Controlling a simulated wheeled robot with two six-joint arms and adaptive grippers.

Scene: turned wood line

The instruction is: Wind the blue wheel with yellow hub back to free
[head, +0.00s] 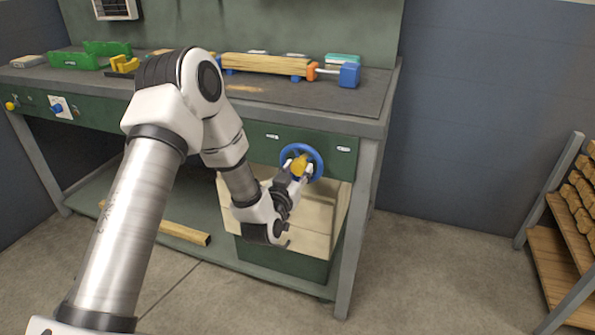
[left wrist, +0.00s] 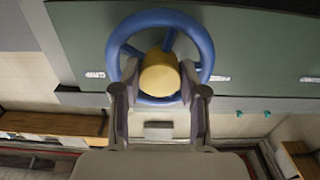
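The blue wheel (head: 317,157) with its yellow hub (head: 299,166) sits on the green front panel of the workbench, near its right end. In the left wrist view the blue rim (left wrist: 205,45) arches over the yellow hub (left wrist: 160,73). My left gripper (head: 301,171) is at the wheel, pointing at the panel. In the left wrist view the gripper's fingertips (left wrist: 160,80) lie on either side of the hub and appear to touch it. Part of the lower rim is hidden behind the fingers and hub. My right gripper is not in view.
The workbench top (head: 320,95) holds a wooden piece (head: 265,66), a blue block (head: 349,75) and green parts (head: 75,60). A pale box (head: 325,215) stands under the wheel. A rack of wood pieces (head: 575,205) is at the right. Floor between is clear.

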